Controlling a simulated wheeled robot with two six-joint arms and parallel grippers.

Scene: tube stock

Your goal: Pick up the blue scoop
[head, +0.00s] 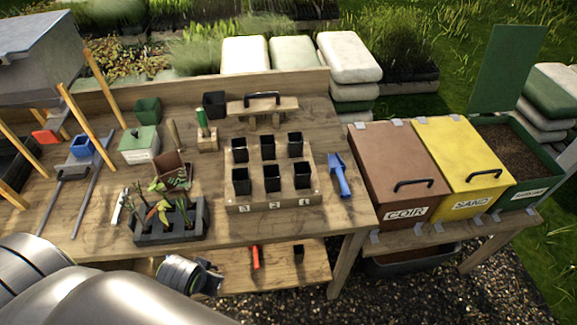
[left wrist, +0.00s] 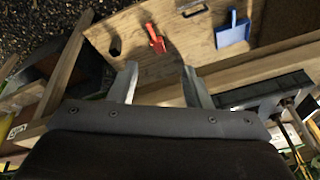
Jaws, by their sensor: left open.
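A blue scoop (head: 339,175) lies on the tabletop near its right end, just right of the wooden block of black pots, with its handle toward the front. My left arm comes in at the lower left of the head view, low at the table's front. My left gripper (left wrist: 158,82) is open and empty in the wrist view, apart from the shelf objects. My right gripper is not in view.
The pot block (head: 272,202) and a dark tray of seedlings (head: 172,230) stand on the table. A red tool (head: 255,257) and a black pot (head: 299,252) are on the lower shelf. Brown (head: 397,168) and yellow (head: 462,155) bins stand right of the table.

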